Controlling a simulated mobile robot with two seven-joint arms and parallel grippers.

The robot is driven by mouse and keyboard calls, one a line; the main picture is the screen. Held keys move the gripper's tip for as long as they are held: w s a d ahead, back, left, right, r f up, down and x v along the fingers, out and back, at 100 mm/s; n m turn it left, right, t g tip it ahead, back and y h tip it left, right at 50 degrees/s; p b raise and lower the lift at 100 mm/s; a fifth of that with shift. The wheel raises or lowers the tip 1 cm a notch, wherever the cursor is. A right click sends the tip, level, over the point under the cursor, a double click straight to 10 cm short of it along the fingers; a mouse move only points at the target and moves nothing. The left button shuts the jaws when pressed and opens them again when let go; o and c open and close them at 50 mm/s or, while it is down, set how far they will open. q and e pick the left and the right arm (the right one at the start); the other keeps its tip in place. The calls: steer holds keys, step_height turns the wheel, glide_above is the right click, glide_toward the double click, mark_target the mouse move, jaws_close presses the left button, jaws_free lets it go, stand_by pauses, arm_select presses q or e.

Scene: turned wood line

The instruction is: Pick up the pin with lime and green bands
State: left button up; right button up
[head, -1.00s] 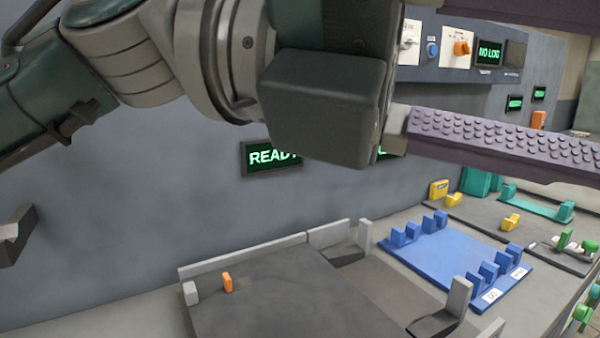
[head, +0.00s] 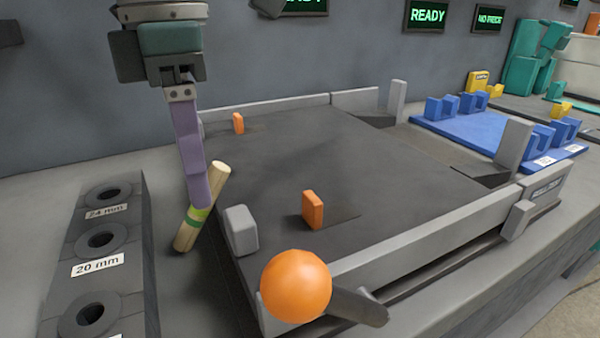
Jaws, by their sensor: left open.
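The pale wooden pin (head: 216,178) with lime and green bands is at the left, between the gauge block and the dark tray. It slants in the picture, upper end to the right; I cannot tell whether it lies flat or leans. Its bands show near its lower half. My left gripper (head: 201,203) comes down from above and is open. Its purple finger crosses in front of the pin's middle, with its tip just above the bands; the other finger is hidden. I cannot tell whether the finger touches the pin. My right gripper is not in view.
A gauge block (head: 137,225) with round holes, labelled 24 mm and 20 mm, stands left of the pin. The dark tray (head: 330,160) has raised grey edges and orange blocks (head: 312,209). An orange ball (head: 296,286) is in front. A blue fixture (head: 463,130) stands at the right.

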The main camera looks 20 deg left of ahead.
mark_target(204, 220)
arm_select(q)
steer(key=f, duration=0.4)
steer(key=shift+s+d+f, duration=0.15)
steer(key=shift+s+f, duration=0.05)
steer(key=shift+f, duration=0.15)
steer(key=shift+c, duration=0.2)
jaws_close()
